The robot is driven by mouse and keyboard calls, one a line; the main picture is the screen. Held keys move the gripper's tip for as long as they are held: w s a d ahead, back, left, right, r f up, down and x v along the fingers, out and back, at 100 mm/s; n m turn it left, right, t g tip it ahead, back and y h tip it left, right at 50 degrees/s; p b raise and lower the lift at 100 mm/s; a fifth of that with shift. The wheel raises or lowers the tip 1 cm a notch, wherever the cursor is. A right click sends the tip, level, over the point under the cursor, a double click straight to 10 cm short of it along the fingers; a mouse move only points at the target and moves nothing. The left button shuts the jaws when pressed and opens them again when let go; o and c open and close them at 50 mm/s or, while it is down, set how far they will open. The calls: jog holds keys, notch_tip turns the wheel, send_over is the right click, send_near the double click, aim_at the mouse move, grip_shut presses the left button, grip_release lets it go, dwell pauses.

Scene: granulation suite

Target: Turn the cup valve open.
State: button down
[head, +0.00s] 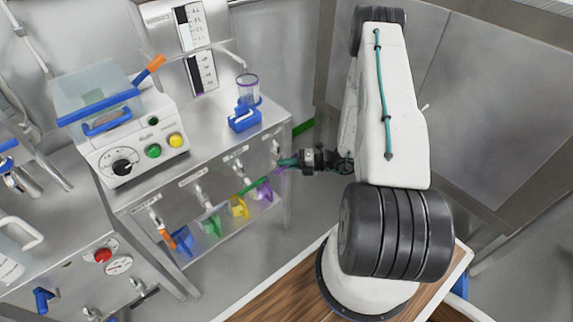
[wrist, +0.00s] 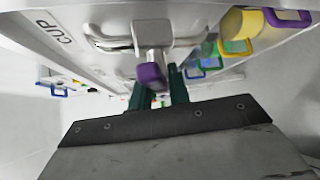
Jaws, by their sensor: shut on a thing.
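The cup valve (wrist: 153,50) is a metal fitting under the panel beside the black CUP label (wrist: 55,32) in the wrist view, with a purple handle end (wrist: 151,75). My gripper (wrist: 160,92) has green fingers closed about the purple handle, partly hidden behind my wrist's dark plate. In the head view my gripper (head: 287,162) is at the right end of the row of valves on the bench front. The cup valve there (head: 277,147) is small, and its handle is largely hidden by the fingers.
A clear cup (head: 248,88) stands above on the bench by a blue holder (head: 244,119). Coloured pieces, including a yellow one (head: 237,207) and a blue one (head: 183,240), line the bench's lower front near my gripper. A control box (head: 135,145) sits at left.

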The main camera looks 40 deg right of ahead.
jog(key=n+g+h, duration=0.1)
jog(key=n+h, duration=0.2)
jog(key=h, duration=0.2)
jog(key=shift+n, duration=0.3)
jog(key=n+h, duration=0.1)
jog(key=h, duration=0.2)
jog(key=shift+n+g, duration=0.3)
jog(key=shift+n+h, duration=0.6)
jog(key=shift+h, duration=0.7)
jog(key=c, duration=1.3)
grip_release()
jog(key=v, duration=0.7)
jog(key=shift+s+r, duration=0.3)
